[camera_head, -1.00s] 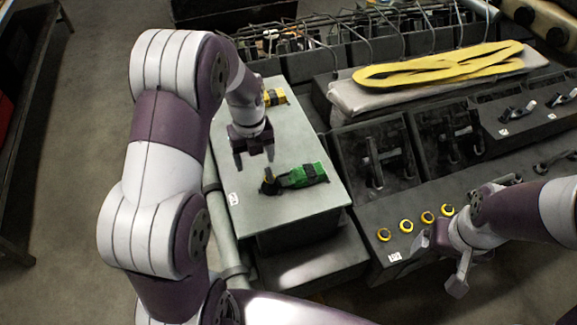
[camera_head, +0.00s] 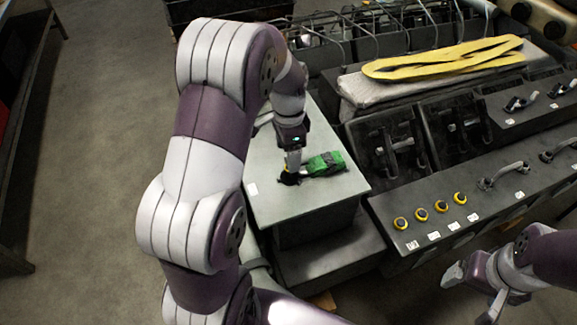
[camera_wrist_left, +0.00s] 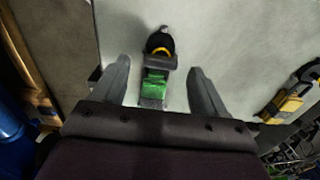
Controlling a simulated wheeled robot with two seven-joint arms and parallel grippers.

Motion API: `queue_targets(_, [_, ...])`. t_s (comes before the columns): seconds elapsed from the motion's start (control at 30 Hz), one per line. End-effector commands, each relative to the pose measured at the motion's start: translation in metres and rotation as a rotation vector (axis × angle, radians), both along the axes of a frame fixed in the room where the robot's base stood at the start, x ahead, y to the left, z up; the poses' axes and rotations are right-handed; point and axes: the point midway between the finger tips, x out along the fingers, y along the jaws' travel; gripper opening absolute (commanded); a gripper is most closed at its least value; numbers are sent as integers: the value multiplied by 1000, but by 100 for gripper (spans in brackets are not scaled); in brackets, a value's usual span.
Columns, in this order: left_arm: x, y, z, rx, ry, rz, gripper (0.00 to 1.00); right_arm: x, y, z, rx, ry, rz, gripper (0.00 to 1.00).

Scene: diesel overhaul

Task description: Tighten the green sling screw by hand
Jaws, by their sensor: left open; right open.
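The green sling (camera_head: 325,163) lies on the pale grey block top, with its dark screw end (camera_head: 289,178) towards the left. In the left wrist view, the green sling (camera_wrist_left: 153,88) and its dark, yellow-ringed end (camera_wrist_left: 160,42) show between and beyond the fingers. My left gripper (camera_head: 292,163) is over the dark end, fingers pointing down. It is open in the left wrist view (camera_wrist_left: 158,66), one finger on each side of the sling, holding nothing; contact cannot be told. My right gripper (camera_head: 475,292) is open and empty at lower right, apart from the bench.
The grey block top (camera_head: 270,205) is otherwise mostly clear. A yellow sling (camera_wrist_left: 285,103) lies on it in the left wrist view. Yellow-ringed knobs (camera_head: 421,214) line the dark bench at right. Folded yellow straps (camera_head: 440,60) lie on a pad behind.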

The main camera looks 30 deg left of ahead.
Motion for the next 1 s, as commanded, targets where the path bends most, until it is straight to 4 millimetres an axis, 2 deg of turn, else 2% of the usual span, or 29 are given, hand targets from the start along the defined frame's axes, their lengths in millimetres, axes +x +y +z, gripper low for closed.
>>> queue_targets(0.03, [0,0,-4,0,-1,128,72,0,0,-7,0,0,0,85])
queue_targets(0.27, [0,0,-4,-3,1,809,72,0,0,-24,0,0,0,85])
queue_targets(0.3, [-1,0,4,-3,3,927,72,0,0,-11,0,1,0,85])
queue_targets(0.53, [0,0,4,-6,3,1584,72,0,0,4,0,0,0,85])
queue_targets(0.57, [-1,0,-17,-4,6,1576,72,1,0,-12,0,-2,0,85])
queue_targets(0.6, [0,0,-27,-4,6,1571,72,0,0,-20,0,-1,0,85])
queue_targets(0.7, [0,0,-41,-6,3,1569,72,0,0,-29,0,1,0,85])
queue_targets(0.83, [0,0,-50,-6,2,1568,72,0,0,-33,0,0,0,85])
queue_targets(1.0, [0,0,-50,-7,1,1568,72,0,0,-33,0,0,0,85])
